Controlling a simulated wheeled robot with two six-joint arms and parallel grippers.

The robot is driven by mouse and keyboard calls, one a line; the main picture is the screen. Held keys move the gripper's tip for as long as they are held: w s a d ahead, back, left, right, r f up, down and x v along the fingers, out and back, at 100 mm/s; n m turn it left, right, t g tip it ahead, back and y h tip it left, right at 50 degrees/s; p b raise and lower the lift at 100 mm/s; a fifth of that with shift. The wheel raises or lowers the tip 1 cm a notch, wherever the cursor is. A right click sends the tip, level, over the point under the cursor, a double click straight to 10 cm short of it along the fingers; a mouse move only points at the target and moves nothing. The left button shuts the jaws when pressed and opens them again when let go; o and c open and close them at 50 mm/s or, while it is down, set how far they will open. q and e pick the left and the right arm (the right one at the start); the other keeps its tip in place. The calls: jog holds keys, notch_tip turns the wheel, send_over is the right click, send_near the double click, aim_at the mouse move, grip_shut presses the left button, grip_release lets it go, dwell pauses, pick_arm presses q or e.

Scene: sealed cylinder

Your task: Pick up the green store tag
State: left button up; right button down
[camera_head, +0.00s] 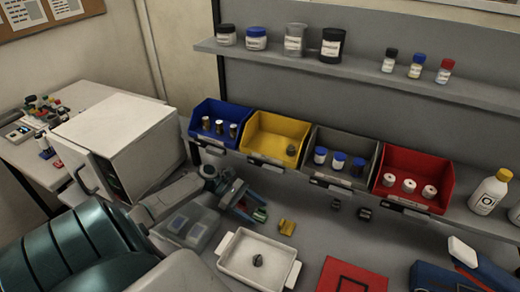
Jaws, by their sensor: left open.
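A small green tag (260,214) lies on the grey bench, in front of the gap between the yellow and grey bins. My left gripper (248,208) reaches in from the left, with its blue-grey fingers apart at the tag. The tag shows at the fingertips, and part of it may be hidden by them. I cannot tell whether the fingers touch it. My right gripper is not in view.
A yellow tag-like piece (287,227) lies just right of the green one. A white tray (228,262) with a dark knob-like part stands in front. Blue (201,110), yellow (256,128), grey (322,140) and red (390,160) bins line the back. Two small dark pieces (364,214) lie to the right.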

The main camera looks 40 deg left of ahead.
pick_arm(q)
jog(key=shift+w+d+f, duration=0.1)
jog(key=shift+d+f, duration=0.05)
jog(key=shift+d, duration=0.3)
jog(key=c, duration=1.1)
jog(key=shift+o, duration=0.2)
